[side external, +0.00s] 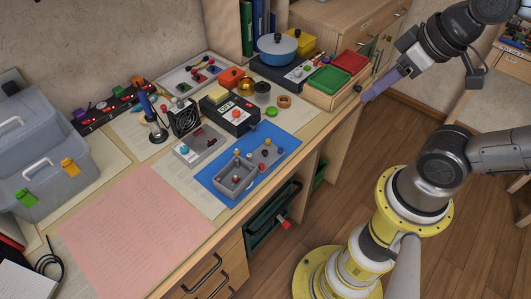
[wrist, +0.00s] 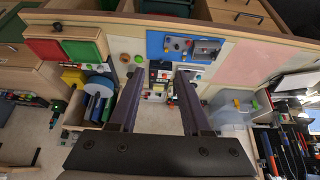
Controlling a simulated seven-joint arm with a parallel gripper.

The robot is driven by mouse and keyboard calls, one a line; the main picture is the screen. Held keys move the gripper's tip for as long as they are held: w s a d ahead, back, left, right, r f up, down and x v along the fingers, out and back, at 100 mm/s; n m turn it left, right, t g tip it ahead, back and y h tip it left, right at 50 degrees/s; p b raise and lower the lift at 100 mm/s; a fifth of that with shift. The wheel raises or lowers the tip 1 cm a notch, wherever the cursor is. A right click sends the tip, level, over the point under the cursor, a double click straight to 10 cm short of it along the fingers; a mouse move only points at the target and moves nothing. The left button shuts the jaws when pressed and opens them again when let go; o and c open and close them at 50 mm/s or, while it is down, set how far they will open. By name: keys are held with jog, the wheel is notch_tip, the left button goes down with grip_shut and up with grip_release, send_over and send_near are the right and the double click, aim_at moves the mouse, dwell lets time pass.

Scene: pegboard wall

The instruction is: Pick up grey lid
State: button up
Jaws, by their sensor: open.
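A small open grey box (side external: 237,178) sits on a blue mat (side external: 213,184), with a small red-topped part inside. A flat grey plate with small coloured knobs (side external: 266,153) lies just behind it. I cannot tell for sure which grey piece is the lid. In the wrist view the box (wrist: 208,48) and plate (wrist: 177,44) show on the mat (wrist: 154,45), beyond my fingers. My gripper (side external: 369,97) is raised off the right end of the bench, far from these pieces. Its purple fingers are apart and empty in the wrist view (wrist: 160,74).
A black box with coloured buttons (side external: 231,117) and a small fan (side external: 184,118) stand behind the mat. Red and green trays (side external: 328,79) and a blue pot (side external: 278,49) stand right. Grey toolboxes (side external: 50,185) stand left. A pink sheet (side external: 135,232) leaves a flat clear area.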

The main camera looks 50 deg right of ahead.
jog(key=o, duration=0.8)
jog(key=shift+o, duration=0.2)
